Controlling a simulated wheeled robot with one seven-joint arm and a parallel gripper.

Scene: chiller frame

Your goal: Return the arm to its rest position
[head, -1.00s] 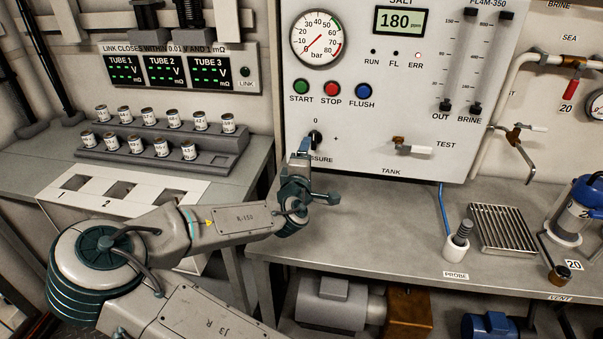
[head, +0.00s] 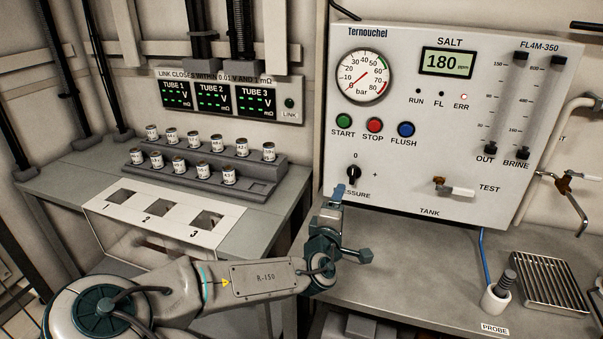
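My arm reaches in from the lower left across the gap between the two benches. My gripper (head: 338,192) is at the end of the wrist, pointing up, just below and left of the black pressure knob (head: 353,174) on the white panel. A small gap shows between the gripper's tip and the knob in the picture. The fingers are small and seen edge-on, so whether they are open or shut is unclear. I see nothing held in it.
The white control panel (head: 450,205) stands close behind the gripper. A stepped rack (head: 195,185) of small cans and a white plate with numbered openings (head: 120,216) are on the left bench. The probe cup (head: 496,298) and a slatted drain grid (head: 548,282) are at right.

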